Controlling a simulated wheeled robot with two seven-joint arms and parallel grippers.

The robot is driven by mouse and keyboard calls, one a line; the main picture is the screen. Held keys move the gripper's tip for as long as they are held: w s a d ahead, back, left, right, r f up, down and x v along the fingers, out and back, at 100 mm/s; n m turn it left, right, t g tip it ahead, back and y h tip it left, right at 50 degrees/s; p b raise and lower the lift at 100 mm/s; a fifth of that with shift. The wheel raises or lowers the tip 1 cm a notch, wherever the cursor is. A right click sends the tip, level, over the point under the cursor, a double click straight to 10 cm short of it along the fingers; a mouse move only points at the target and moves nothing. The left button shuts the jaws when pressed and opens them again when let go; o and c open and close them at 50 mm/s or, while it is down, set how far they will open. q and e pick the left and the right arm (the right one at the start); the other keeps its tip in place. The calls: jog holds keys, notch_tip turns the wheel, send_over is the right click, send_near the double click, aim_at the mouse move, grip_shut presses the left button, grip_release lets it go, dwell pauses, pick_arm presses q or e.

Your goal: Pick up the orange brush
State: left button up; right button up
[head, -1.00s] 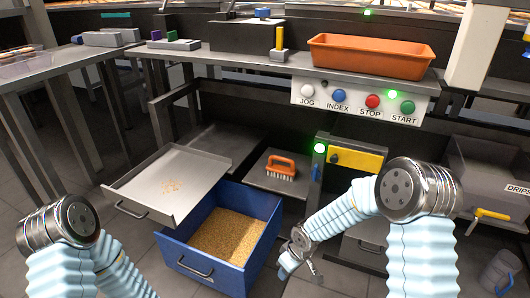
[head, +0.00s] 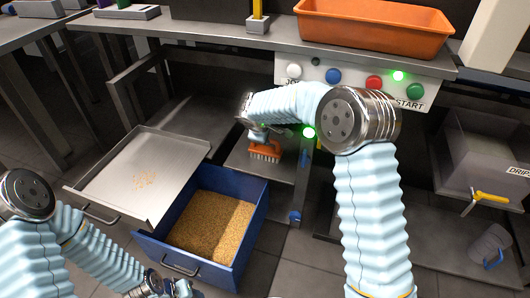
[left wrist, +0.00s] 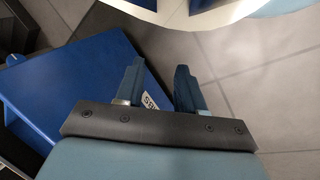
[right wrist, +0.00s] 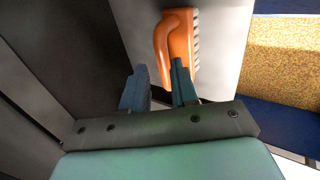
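The orange brush (head: 265,151) sits bristles down on a grey shelf (head: 245,168) beside the blue bin. In the right wrist view the brush (right wrist: 180,38) lies just beyond my fingertips, with its bristles along the right side. My right gripper (right wrist: 158,80) is open, and its right finger overlaps the brush's near end in the picture. In the head view my right gripper (head: 258,135) is right by the top of the brush and partly hides it. I cannot tell if they touch. My left gripper (left wrist: 158,80) is open and empty, low near the blue bin.
The blue bin (head: 213,272) of grain stands pulled out, next to a metal tray (head: 115,170) with some crumbs. A post with a green light (head: 309,132) stands just right of the brush. The button panel (head: 350,84) and orange tub (head: 375,28) are above.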

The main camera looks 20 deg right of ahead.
aim_at(266, 148)
jog(key=x, duration=0.5)
jog(key=shift+f+b, duration=0.35)
jog(key=shift+b, duration=0.05)
grip_shut()
